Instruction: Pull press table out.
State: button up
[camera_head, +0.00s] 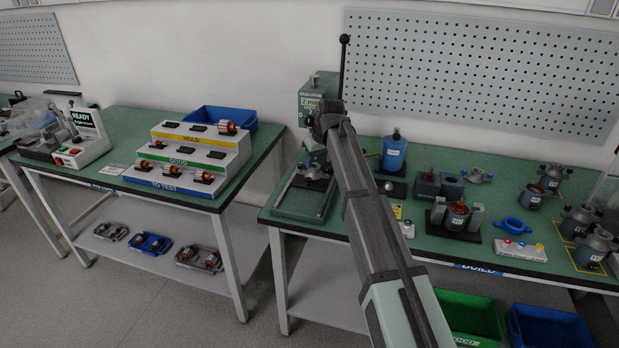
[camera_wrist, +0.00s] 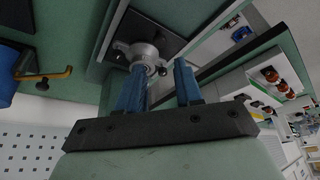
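The green arbor press (camera_head: 318,88), with a long black lever, stands at the left back of the right workbench. A round metal part with lugs (camera_head: 315,172) sits low at the press, above its dark base (camera_head: 300,203). In the wrist view the round metal part (camera_wrist: 143,54) rests on a dark square plate (camera_wrist: 160,35), seemingly the press table. My gripper (camera_wrist: 160,68) has two blue fingers apart, with nothing visibly held between them. The left finger overlaps the metal part in the picture; contact cannot be told. My arm partly hides the press in the head view.
On the left bench are a stepped rack (camera_head: 185,160) and a blue bin (camera_head: 215,117).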

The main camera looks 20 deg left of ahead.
aim_at(309, 179)
jog(key=x, duration=1)
jog(key=shift+c, duration=0.2)
grip_shut()
